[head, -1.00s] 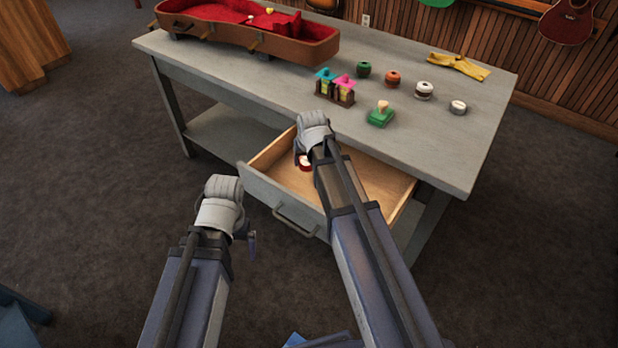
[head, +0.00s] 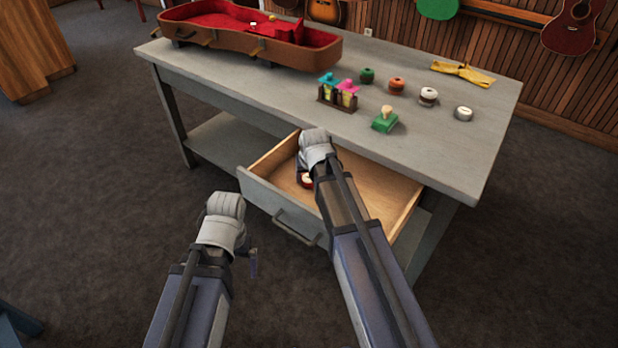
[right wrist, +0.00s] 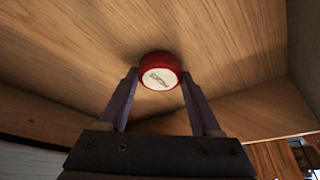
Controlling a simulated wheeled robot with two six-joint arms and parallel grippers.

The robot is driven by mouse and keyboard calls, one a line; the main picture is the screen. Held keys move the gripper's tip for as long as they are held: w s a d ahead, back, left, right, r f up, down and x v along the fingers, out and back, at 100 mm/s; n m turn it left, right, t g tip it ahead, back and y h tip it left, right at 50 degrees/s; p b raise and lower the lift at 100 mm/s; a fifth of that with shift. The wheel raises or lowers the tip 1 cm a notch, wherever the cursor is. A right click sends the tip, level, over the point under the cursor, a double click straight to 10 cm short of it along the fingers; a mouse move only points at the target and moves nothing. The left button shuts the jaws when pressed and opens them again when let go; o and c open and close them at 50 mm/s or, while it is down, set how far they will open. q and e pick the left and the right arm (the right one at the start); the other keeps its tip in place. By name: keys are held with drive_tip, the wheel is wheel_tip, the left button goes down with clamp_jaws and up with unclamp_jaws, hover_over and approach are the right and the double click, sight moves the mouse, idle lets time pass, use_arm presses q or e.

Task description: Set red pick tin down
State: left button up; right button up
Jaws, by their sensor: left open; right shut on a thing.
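The red pick tin (right wrist: 159,71) has a white lid with a dark mark and sits between the fingertips of my right gripper (right wrist: 158,84), which is shut on it. In the head view the red tin (head: 307,181) shows just below my right gripper (head: 306,172), inside the open drawer (head: 283,215). In the right wrist view the tin is against or very close to the wooden drawer floor (right wrist: 60,60); I cannot tell if it touches. My left gripper (head: 250,262) is open and empty, in front of the drawer's left side; its fingers are mostly hidden.
On the grey workbench (head: 240,85) are a red-lined ukulele case (head: 250,40), a rack of small bottles (head: 338,95), a green stamp block (head: 385,121), several round tins and a yellow cloth (head: 462,73). The drawer's right part is bare.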

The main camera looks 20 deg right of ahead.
drive_tip(key=o, duration=1.4)
drive_tip(key=shift+c, duration=0.2)
drive_tip(key=p+v, duration=1.1)
drive_tip(key=v, duration=0.1)
